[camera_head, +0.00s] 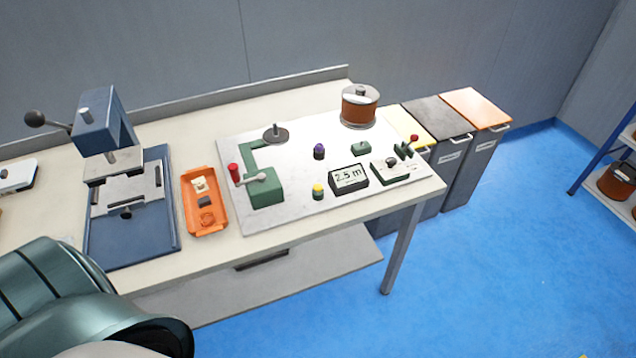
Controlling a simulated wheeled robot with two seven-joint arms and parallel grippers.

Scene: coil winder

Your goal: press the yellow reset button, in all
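The yellow button (318,187) sits on a short dark green base near the front edge of the light grey winder board (285,214). It stands just left of a small display (348,178) that reads 2.5 m. Nothing touches or covers the button. A purple-topped knob or button (319,149) stands behind it on the same board. Neither gripper shows in the view. A dark teal, rounded part of my own arm fills the lower left corner, well away from the button.
The green winder with red knob (262,188) stands left of the button. An orange tray (205,222) and a blue press (133,230) are further left on the table. A copper wire spool (359,107) stands at the back right. Bins (482,108) stand beyond the table.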

